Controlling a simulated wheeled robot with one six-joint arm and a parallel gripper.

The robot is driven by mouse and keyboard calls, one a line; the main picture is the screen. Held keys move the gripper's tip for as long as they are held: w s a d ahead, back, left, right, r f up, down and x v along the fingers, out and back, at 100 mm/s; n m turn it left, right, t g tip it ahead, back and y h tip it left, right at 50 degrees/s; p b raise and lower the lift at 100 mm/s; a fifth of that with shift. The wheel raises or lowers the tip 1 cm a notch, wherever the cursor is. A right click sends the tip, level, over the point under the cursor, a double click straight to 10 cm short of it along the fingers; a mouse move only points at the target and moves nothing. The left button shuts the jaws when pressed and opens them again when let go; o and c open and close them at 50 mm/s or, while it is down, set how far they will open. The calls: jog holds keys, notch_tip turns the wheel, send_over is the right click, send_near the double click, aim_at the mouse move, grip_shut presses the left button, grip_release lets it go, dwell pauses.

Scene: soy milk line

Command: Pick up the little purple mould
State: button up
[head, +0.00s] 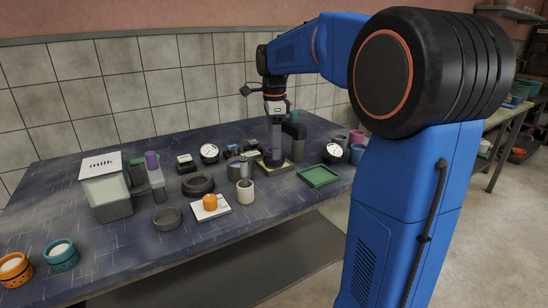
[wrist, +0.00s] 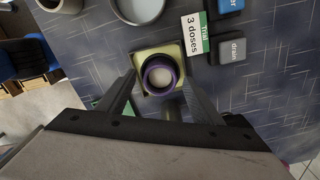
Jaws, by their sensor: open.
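The little purple mould (wrist: 178,70) is a round ring-like cup with pale stuff inside. It stands upright on a pale yellow-green square pad (wrist: 144,56) with a dark edge. My gripper (wrist: 160,84) is open, with one finger on each side of the mould and visible gaps between. In the head view my gripper (head: 275,143) points down right over the mould (head: 266,161), which is partly hidden there by the fingers. The pad (head: 265,172) shows below it. Whether the fingertips reach down to the mould's height is hard to tell.
A card reading "3 doses" (wrist: 195,32) and a "drain" button (wrist: 232,49) lie close by. A grey round pot (wrist: 139,8) stands behind. A green tray (head: 318,176) lies right of the pad, and a pale cup (head: 245,191) stands to its left.

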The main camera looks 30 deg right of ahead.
jog(key=shift+f, duration=0.25)
jog(key=shift+c, duration=0.7)
jog(key=c, duration=1)
